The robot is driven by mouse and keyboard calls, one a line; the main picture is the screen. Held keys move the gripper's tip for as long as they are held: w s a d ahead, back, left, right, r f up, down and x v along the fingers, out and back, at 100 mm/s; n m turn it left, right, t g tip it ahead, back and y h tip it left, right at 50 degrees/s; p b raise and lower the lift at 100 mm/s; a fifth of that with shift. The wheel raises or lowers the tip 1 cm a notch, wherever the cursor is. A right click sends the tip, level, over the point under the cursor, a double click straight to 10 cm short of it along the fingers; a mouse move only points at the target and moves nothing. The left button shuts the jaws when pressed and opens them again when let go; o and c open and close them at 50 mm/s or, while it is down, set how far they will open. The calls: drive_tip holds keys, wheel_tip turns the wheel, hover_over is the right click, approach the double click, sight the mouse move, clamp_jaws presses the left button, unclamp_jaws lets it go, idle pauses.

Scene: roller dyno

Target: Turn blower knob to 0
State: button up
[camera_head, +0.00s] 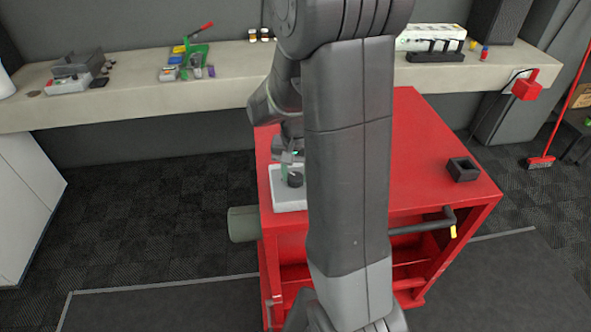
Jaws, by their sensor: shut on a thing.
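The blower knob (295,180) is a small dark round knob on a white control box (289,205). The box lies on the left part of the red cabinet's top, partly hidden behind my arm. My gripper (289,171) points down at the box and is shut on the knob. The fingers are small in this view and partly merge with the knob. The knob's pointer and the marks around it are too small to read.
The red cabinet (425,165) carries a small black open box (462,169) at its right. A grey cylinder (243,224) sticks out of its left side. A long bench (130,100) with tools runs behind. My arm covers the middle.

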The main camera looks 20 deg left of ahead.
sight(295, 176)
drive_tip(key=shift+n+b, duration=0.3)
drive_tip(key=shift+n, duration=2)
drive_tip(key=o, duration=1)
drive_tip(key=shift+r, duration=0.15)
wheel_tip(295, 176, up, 14)
drive_tip(key=shift+f+b, duration=0.15)
drive_tip(key=shift+b, duration=0.2)
drive_tip(key=shift+f, duration=0.15)
wheel_tip(295, 176, down, 14)
drive_tip(key=shift+r+p, duration=0.1)
drive_tip(key=shift+p, duration=0.25)
